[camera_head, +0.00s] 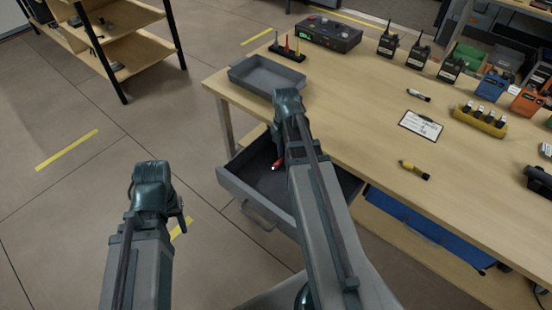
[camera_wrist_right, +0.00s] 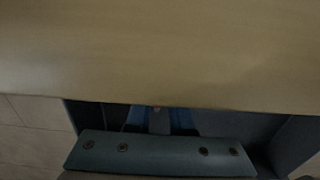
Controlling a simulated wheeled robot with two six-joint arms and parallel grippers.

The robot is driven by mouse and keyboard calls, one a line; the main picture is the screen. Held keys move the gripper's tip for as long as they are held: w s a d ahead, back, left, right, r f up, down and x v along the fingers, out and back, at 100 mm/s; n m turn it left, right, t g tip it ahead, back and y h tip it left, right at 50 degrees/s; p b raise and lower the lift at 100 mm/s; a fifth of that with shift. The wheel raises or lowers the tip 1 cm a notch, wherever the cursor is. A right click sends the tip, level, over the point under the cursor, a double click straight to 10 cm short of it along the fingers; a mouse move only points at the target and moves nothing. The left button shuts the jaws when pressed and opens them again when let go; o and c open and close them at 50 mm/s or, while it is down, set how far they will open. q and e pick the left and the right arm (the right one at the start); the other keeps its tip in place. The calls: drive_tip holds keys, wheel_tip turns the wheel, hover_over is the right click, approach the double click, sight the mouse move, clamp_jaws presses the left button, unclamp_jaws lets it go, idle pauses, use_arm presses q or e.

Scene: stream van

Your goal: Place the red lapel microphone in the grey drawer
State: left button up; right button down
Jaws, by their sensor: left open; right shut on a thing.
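The red lapel microphone (camera_head: 277,164) is small, with a white tip, and hangs over the open grey drawer (camera_head: 243,197) in the head view. My right gripper (camera_head: 280,155) reaches down at the drawer beside the table edge and is shut on the microphone. My forearm hides part of the drawer. In the right wrist view the fingers (camera_wrist_right: 158,118) are partly hidden by the tabletop edge, and the microphone is barely visible. My left gripper (camera_head: 181,222) is open and empty, left of the drawer over the floor.
The wooden table (camera_head: 350,90) overhangs the drawer. A grey tray (camera_head: 268,76) stands near its left corner. A clipboard (camera_head: 421,125), a yellow-and-black microphone (camera_head: 414,170) and several radios stand further right. A blue drawer (camera_head: 420,222) is under the table.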

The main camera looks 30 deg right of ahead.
drive_tip(key=shift+s+d+r, duration=0.1)
drive_tip(key=shift+d, duration=0.1)
drive_tip(key=shift+a+f, duration=0.1)
drive_tip(key=shift+f, duration=0.15)
drive_tip(key=c, duration=0.8)
unclamp_jaws()
drive_tip(key=shift+r, duration=0.1)
drive_tip(key=shift+r, duration=0.1)
wheel_tip(320, 180, up, 12)
drive_tip(key=p, duration=1.2)
